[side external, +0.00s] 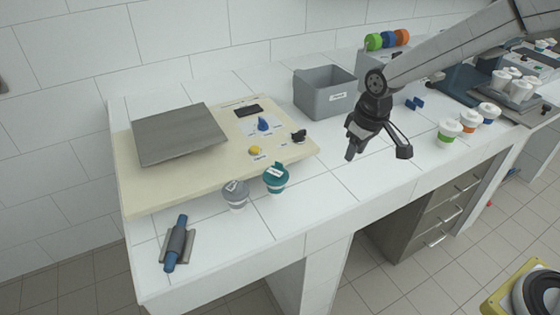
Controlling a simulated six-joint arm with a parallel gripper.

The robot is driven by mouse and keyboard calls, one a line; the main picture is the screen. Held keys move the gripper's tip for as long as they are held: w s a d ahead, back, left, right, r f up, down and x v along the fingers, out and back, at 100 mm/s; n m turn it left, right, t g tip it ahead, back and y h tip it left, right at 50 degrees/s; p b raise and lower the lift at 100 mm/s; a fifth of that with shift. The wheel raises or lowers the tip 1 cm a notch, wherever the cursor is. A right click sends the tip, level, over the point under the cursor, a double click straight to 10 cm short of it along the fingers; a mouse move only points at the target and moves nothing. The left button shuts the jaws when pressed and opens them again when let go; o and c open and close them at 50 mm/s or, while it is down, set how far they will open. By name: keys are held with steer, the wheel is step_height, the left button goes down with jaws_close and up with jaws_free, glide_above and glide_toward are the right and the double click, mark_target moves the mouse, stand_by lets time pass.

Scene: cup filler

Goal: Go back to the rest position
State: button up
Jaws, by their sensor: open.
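My gripper (379,150) hangs from my arm over the white tiled bench, right of the middle of the side external view. Its two dark fingers are spread apart and nothing shows between them. It is to the right of the beige board and in front of the grey bin. It looks clear of the nearby objects, though its exact height above the bench is hard to tell.
The beige board (160,195) bears a grey plate (180,134), a blue piece (263,124) and a yellow piece (255,150). Grey-lidded (236,194) and teal-lidded (275,178) cups stand by its front edge.

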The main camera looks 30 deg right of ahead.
steer(key=s+d+f+m, duration=0.1)
steer(key=s+d, duration=0.2)
steer(key=s, duration=0.4)
steer(key=s+d+f+m, duration=0.1)
steer(key=s+d, duration=0.2)
steer(key=s, duration=0.5)
steer(key=shift+s+m+t, duration=0.3)
steer(key=shift+f, duration=0.1)
